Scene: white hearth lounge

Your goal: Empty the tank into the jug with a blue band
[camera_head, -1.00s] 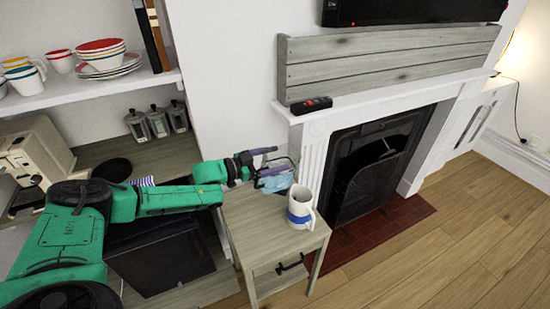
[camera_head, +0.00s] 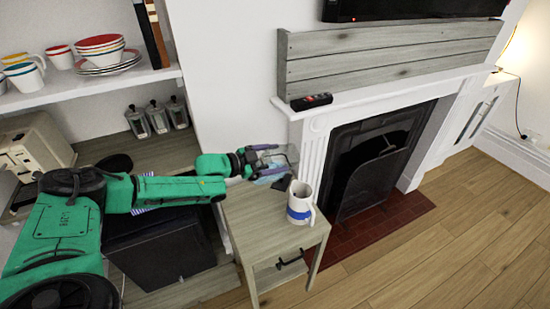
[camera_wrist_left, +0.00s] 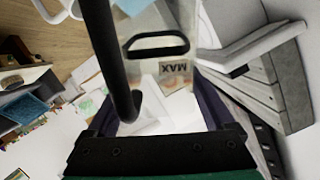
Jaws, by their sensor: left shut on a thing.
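The clear tank (camera_head: 289,152) is held above the small wooden side table, with pale blue water low in it. My left gripper (camera_head: 262,163) is shut on it. In the left wrist view the tank (camera_wrist_left: 148,22) shows close up between my fingers, with a dark handle-shaped loop and a MAX label. The white jug with a blue band (camera_head: 299,214) stands upright on the table, just right of and below the tank. The tank looks tilted; its exact angle and the jug's contents are hard to tell. My right gripper is not in view.
The side table (camera_head: 252,232) has bare top left of the jug. The fireplace (camera_head: 372,160) and its white surround stand close on the right. Shelves with cups, bowls and plates (camera_head: 110,62) are at the left. A dark remote-like object (camera_head: 311,101) lies on the mantel.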

